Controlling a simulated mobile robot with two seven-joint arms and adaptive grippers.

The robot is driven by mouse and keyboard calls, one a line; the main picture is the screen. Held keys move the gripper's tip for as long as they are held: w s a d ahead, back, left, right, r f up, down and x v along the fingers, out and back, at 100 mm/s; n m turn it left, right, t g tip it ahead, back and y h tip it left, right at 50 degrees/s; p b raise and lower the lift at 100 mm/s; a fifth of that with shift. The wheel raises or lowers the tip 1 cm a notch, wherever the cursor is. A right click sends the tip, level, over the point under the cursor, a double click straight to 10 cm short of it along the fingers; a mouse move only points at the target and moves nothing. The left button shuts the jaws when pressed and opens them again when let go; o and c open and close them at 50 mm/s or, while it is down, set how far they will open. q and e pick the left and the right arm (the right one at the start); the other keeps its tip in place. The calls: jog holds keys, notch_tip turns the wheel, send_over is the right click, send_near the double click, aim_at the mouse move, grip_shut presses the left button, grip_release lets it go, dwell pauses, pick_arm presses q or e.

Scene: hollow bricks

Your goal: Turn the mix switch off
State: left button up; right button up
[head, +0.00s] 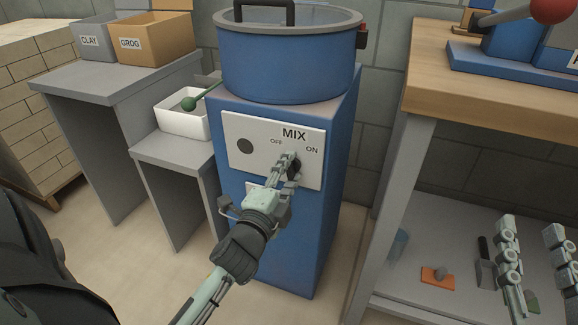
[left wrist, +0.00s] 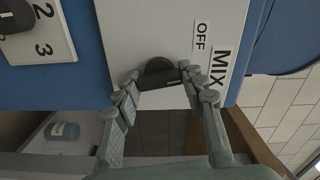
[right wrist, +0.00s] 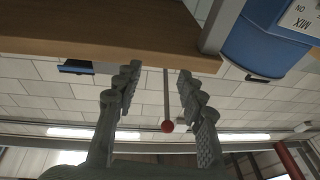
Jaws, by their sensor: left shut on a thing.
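The MIX panel (head: 232,128) is a white plate on the front of a blue cabinet, with OFF at upper middle and ON at upper right. Its dark switch knob (head: 294,168) is mostly covered by my left gripper (head: 288,160) in the head view. In the left wrist view the black knob (left wrist: 158,70) sits between the two fingertips (left wrist: 160,80), which are shut on its sides. A short pale mark shows on the knob; I cannot tell which label it points to. My right gripper (head: 533,240) is open and empty at the lower right; it also shows in the right wrist view (right wrist: 160,75).
A blue lidded drum (head: 285,62) stands on the cabinet (head: 345,150). A wooden-topped bench (head: 430,75) is at the right, with small items on its lower shelf (head: 400,285). A white bin (head: 180,122) and CLAY and GROG boxes (head: 160,55) stand left.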

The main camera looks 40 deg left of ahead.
pick_arm(q)
jog(key=n+p, duration=0.1)
jog(key=n, duration=0.1)
jog(key=shift+r+n, duration=0.1)
jog(key=shift+n, duration=0.2)
jog(key=shift+n+p, duration=0.8)
jog(key=shift+n, duration=0.3)
pick_arm(e)
jog(key=d+f+g+h, duration=0.2)
jog(key=d+f+g, duration=0.1)
jog(key=f, duration=0.4)
jog(key=d+f+g+h, duration=0.2)
jog(key=d+f+g, duration=0.2)
jog(key=f, duration=0.3)
jog(key=shift+s+d+f+m+g+h, duration=0.3)
jog(key=shift+s+d+f, duration=0.05)
pick_arm(q)
jog(key=o, duration=1.2)
jog(key=shift+c, duration=0.2)
notch_tip(320, 180, up, 10)
